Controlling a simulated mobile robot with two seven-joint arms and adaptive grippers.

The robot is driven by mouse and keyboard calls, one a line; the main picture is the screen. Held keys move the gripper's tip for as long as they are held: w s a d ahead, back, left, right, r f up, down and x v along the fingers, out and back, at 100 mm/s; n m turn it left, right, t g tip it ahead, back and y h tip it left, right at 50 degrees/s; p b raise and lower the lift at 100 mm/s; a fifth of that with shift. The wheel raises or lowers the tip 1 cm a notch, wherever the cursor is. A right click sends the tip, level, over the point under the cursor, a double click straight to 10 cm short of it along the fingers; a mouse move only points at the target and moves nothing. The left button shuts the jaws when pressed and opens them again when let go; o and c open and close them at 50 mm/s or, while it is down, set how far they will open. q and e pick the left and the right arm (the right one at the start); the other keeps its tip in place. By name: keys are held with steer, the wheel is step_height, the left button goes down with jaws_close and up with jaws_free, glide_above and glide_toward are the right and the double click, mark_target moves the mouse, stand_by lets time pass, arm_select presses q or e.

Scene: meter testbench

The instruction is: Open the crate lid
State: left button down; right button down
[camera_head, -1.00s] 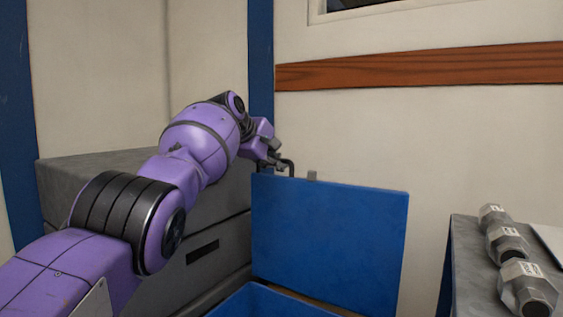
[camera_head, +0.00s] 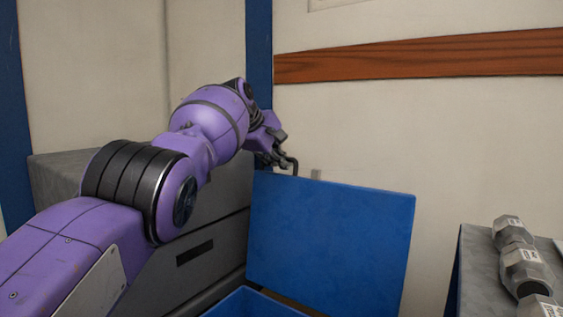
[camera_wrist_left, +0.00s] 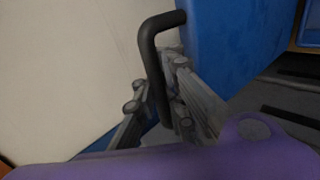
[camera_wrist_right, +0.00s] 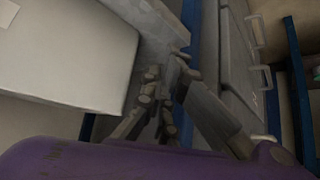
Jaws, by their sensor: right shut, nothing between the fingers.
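The blue crate lid (camera_head: 330,240) stands raised and nearly upright in the head view, leaning near the pale wall. Part of the blue crate's rim (camera_head: 255,303) shows below it at the bottom edge. A black bent handle (camera_head: 291,164) is at the lid's top left corner. My left gripper (camera_head: 277,158) is at this handle. In the left wrist view the handle (camera_wrist_left: 152,55) passes between the left fingers, which look closed around it, beside the blue lid (camera_wrist_left: 235,40). My right gripper (camera_wrist_right: 168,85) shows only in its wrist view, shut and empty.
A grey cabinet (camera_head: 215,228) stands left of the lid, behind my left arm. A grey table (camera_head: 477,270) with several metal hexagonal fittings (camera_head: 522,262) is at the right. The wall carries a wooden strip (camera_head: 420,57). Grey drawers with handles (camera_wrist_right: 258,75) show in the right wrist view.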

arm_select(q)
step_height(320, 180, up, 2)
steer(key=shift+a+r, duration=0.1)
steer(key=c, duration=1.8)
jaws_free()
steer(key=shift+f, duration=0.6)
steer(key=shift+v, duration=1.25)
steer(key=v, duration=0.9)
steer(key=shift+s+a+r, duration=0.1)
steer(key=shift+s, duration=0.15)
